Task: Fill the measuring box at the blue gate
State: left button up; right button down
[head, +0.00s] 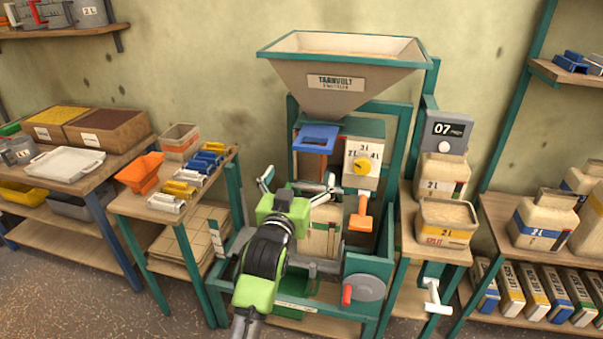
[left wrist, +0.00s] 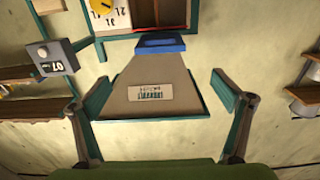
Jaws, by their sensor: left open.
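The blue gate (head: 316,137) sits under the beige hopper (head: 290,68) of the green-framed machine. The gate also shows in the left wrist view (left wrist: 160,43). A beige box (head: 326,236) stands in the frame below the gate, partly hidden by my left gripper; I cannot tell whether it is the measuring box or what it holds. My left gripper (head: 298,188) is open in front of that box, its fingers spread to either side. In the left wrist view my gripper (left wrist: 154,95) has nothing between its fingers. My right gripper is not in view.
Right of the gate are a yellow dial (head: 364,165) and an orange handle (head: 361,214). A grey wheel (head: 366,287) is low on the frame. An open beige box (head: 447,228) stands on the right stand. The left table holds an orange scoop (head: 139,172) and several coloured blocks.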

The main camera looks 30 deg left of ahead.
aim_at(312, 151)
pick_arm(q)
jog(key=c, duration=0.8)
jog(key=shift+d+r+m, duration=0.15)
jog(key=shift+r+m, duration=0.05)
jog(key=shift+m, duration=0.7)
jog(key=c, duration=0.7)
jog(key=m, duration=0.5)
jog(key=shift+d+r+m, duration=0.25)
jog(key=shift+d+m, duration=0.05)
jog(key=shift+d, duration=0.05)
grip_shut()
jog(key=w+a+m+p, duration=0.1)
jog(key=w+m, duration=0.2)
jog(key=m, duration=0.6)
jog(key=w+a+f+m+p, duration=0.1)
jog(key=w+m, duration=0.2)
jog(key=m, duration=0.7)
jog(key=w+a+m+p, duration=0.1)
jog(key=w+m, duration=0.3)
jog(key=m, duration=0.5)
jog(key=shift+w+a+f+m+p, duration=0.1)
jog(key=shift+a+f+m+p, duration=0.15)
jog(key=shift+p, duration=0.25)
